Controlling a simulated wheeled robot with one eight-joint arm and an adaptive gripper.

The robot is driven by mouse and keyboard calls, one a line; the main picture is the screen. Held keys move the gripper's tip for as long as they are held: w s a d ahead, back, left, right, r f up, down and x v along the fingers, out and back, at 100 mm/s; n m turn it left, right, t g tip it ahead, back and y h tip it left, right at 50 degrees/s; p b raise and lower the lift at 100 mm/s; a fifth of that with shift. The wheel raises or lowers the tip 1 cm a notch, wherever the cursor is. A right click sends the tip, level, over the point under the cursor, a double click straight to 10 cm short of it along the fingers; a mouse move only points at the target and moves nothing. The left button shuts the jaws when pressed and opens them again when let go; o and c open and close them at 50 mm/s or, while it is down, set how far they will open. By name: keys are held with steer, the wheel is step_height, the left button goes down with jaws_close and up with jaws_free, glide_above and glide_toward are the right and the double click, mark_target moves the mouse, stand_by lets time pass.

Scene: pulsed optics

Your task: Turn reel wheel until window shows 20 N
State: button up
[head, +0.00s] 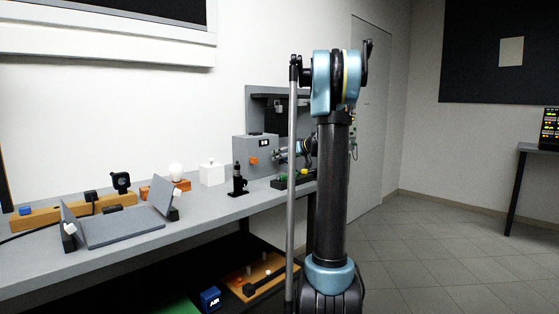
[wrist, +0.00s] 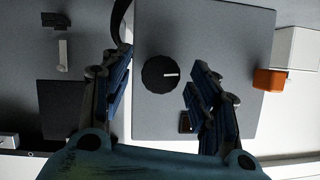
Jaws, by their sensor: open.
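A round black wheel with a white pointer mark (wrist: 160,74) sits on the face of a grey box (wrist: 215,50). The mark points right in the wrist view. My gripper (wrist: 161,62) is open, one finger on each side of the wheel, with gaps visible. I cannot tell how far its tips are from the face. A small dark window (wrist: 186,121) is partly covered by the right finger; its reading is not legible. In the head view the grey box (head: 243,150) stands on the bench, and my gripper (head: 281,156) is in front of it, partly hidden by my arm.
An orange block (wrist: 268,79) sticks out at the box's side. On the bench (head: 225,208) stand a black upright device (head: 238,180), a white box (head: 212,174) and a grey folded-edge tray (head: 125,228). The floor (head: 440,245) at right is clear.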

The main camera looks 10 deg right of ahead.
steer(key=shift+x, duration=0.75)
steer(key=shift+c, duration=0.2)
steer(key=c, duration=1)
steer(key=shift+d+m, duration=0.1)
steer(key=shift+m, duration=0.2)
